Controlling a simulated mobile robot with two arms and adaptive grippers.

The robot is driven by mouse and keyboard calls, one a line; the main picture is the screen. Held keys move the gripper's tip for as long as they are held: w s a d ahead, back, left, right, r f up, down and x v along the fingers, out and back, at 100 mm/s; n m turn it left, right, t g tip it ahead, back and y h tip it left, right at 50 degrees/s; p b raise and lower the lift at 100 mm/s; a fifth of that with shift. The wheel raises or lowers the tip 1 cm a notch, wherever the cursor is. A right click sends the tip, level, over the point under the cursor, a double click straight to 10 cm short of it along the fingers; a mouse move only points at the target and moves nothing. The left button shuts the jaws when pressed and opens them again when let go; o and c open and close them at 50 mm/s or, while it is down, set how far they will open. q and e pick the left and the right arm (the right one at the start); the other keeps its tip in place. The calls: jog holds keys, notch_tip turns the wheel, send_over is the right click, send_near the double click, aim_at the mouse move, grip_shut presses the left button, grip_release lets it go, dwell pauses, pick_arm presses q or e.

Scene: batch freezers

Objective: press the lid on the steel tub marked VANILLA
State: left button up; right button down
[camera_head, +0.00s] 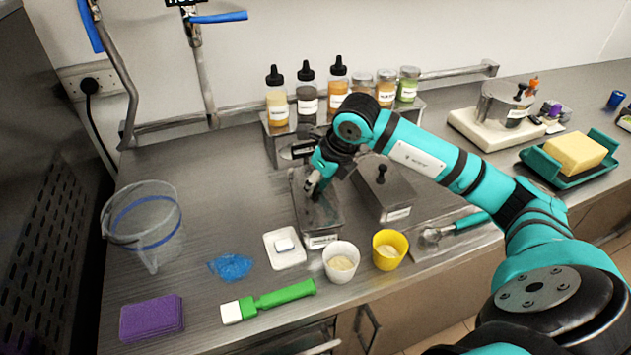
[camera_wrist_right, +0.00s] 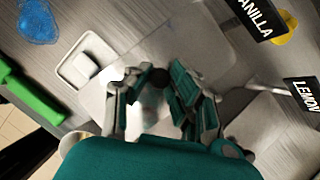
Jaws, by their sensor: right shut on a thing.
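A steel tub (camera_head: 322,228) stands mid-counter with a small white label on its front, too small to read. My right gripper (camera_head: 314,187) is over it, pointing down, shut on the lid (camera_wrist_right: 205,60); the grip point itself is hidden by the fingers. In the wrist view, the fingers (camera_wrist_right: 160,82) are over a pale, smooth, round-cornered surface. A black sign reading "ANILLA" (camera_wrist_right: 254,14), its first letter cut off, shows beyond. I cannot tell whether the lid is fully seated. My left gripper is not in view.
A second steel tub with a black knob (camera_head: 388,195) stands close on the right. A white cup (camera_head: 341,262), a yellow cup (camera_head: 389,249) and a white dish (camera_head: 285,249) sit in front. Bottles (camera_head: 307,95) stand behind. A clear jug (camera_head: 145,225) is at left.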

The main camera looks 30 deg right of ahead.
dwell(0.4)
dwell(0.5)
jog(key=shift+f+b, duration=0.2)
jog(key=shift+b, duration=0.85)
dwell(1.0)
dwell(0.4)
jog(key=c, duration=0.6)
grip_release()
jog(key=shift+r+p, duration=2.25)
jog(key=shift+r, duration=1.3)
